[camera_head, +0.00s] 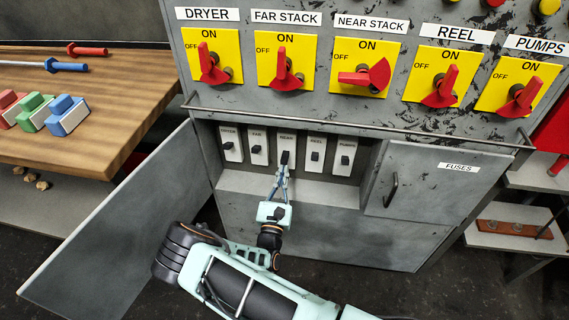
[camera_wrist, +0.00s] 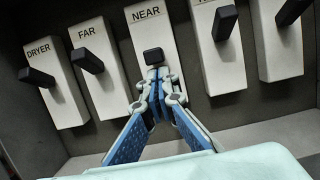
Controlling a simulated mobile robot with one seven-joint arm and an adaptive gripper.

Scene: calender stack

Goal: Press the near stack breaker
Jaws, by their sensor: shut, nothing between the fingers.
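The near stack breaker (camera_head: 286,157) is a white block marked NEAR with a black toggle, the middle one in a row inside the open cabinet bay. In the wrist view its white face (camera_wrist: 148,28) and the blunt end of its black toggle (camera_wrist: 154,57) show at top centre. My gripper (camera_head: 284,172) is shut and empty, its fingertips just below the toggle. In the wrist view the closed fingertips (camera_wrist: 158,82) lie right under the toggle; whether they touch it I cannot tell. They hide the block's lower part.
Breakers marked DRYER (camera_head: 230,143), FAR (camera_head: 258,146), REEL (camera_head: 315,153) and PUMPS (camera_head: 345,157) stand on either side. A rail (camera_head: 350,122) crosses above the bay. An open door (camera_head: 125,230) is at left, a closed FUSES door (camera_head: 430,190) at right. The NEAR STACK knob (camera_head: 365,77) lies sideways.

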